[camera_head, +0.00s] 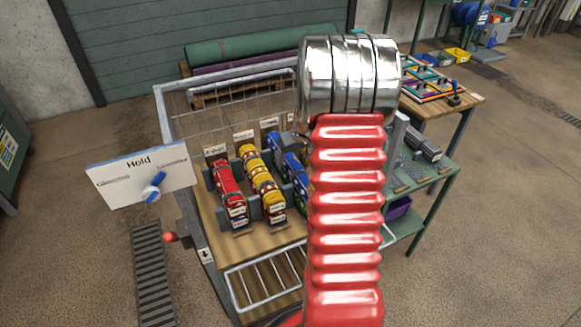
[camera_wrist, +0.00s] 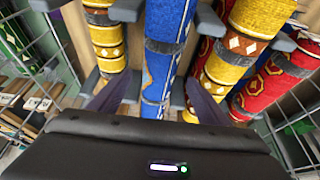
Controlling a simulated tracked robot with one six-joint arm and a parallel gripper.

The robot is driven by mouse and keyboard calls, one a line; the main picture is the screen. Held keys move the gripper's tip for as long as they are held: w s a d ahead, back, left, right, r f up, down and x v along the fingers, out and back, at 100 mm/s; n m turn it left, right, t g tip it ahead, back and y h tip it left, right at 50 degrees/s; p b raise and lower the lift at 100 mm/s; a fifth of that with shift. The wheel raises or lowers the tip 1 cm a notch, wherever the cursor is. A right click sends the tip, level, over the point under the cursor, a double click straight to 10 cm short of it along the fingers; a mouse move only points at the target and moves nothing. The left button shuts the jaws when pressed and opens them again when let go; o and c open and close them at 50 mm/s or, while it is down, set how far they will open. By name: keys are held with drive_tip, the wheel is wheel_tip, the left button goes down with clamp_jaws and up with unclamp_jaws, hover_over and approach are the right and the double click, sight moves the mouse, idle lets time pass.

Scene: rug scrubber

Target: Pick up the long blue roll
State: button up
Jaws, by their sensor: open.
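The long blue roll (camera_wrist: 158,72) runs up the middle of the wrist view, with patterned bands and grey holders beside it. In the head view the blue roll (camera_head: 289,160) lies on the wooden rack, right of a yellow roll (camera_head: 262,182) and a red roll (camera_head: 229,188); its right part is hidden behind my arm. My gripper (camera_wrist: 157,84) is open, with one dark finger on each side of the blue roll. I cannot tell whether the fingers touch it. The yellow roll (camera_wrist: 228,70) and red roll (camera_wrist: 272,85) lie to its right in the wrist view.
Another yellow banded roll (camera_wrist: 105,38) is close left of the blue roll. Grey holders (camera_wrist: 210,18) stand between the rolls. Wire mesh (camera_head: 200,125) stands behind the rack. A "Hold" sign with a knob (camera_head: 140,176) stands at the left; a workbench (camera_head: 470,98) is at the right.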

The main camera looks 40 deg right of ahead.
sight(293, 162)
drive_tip(key=shift+f, duration=0.1)
drive_tip(key=shift+x, duration=2.55)
drive_tip(key=shift+s, duration=0.1)
drive_tip(key=shift+c, duration=0.3)
drive_tip(key=c, duration=1.3)
wheel_tip(293, 162, up, 18)
